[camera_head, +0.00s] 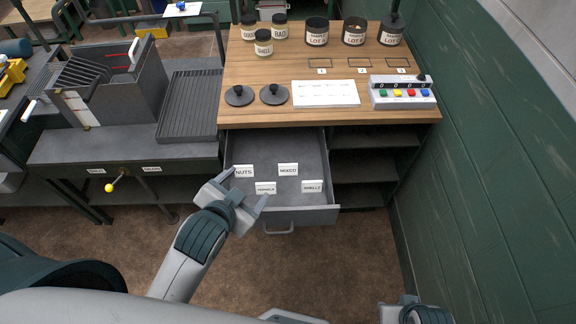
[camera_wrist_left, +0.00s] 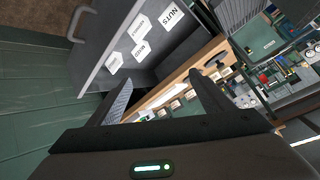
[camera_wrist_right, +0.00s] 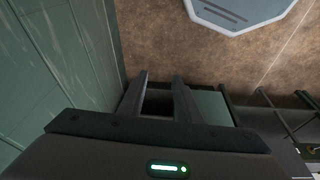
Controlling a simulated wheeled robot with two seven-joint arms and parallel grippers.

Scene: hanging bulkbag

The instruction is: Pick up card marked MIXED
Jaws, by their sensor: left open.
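The white card marked MIXED (camera_head: 288,169) stands in the open grey drawer (camera_head: 330,213), at its back right among the cards. It also shows in the left wrist view (camera_wrist_left: 142,50). The NUTS card (camera_head: 243,171) is to its left; two more cards (camera_head: 265,188) (camera_head: 312,186) stand nearer the drawer front. My left gripper (camera_head: 246,188) is open and empty, over the drawer's left side, left of the MIXED card and apart from it. My right gripper (camera_wrist_right: 160,85) has its fingers apart with nothing between them, low at the right; only part of it shows in the head view.
The wooden bench top (camera_head: 270,112) above the drawer holds jars, black lids (camera_head: 274,94), a white sheet (camera_head: 326,93) and a button box (camera_head: 402,93). Open shelves (camera_head: 365,165) are right of the drawer. A green wall (camera_head: 480,150) closes off the right.

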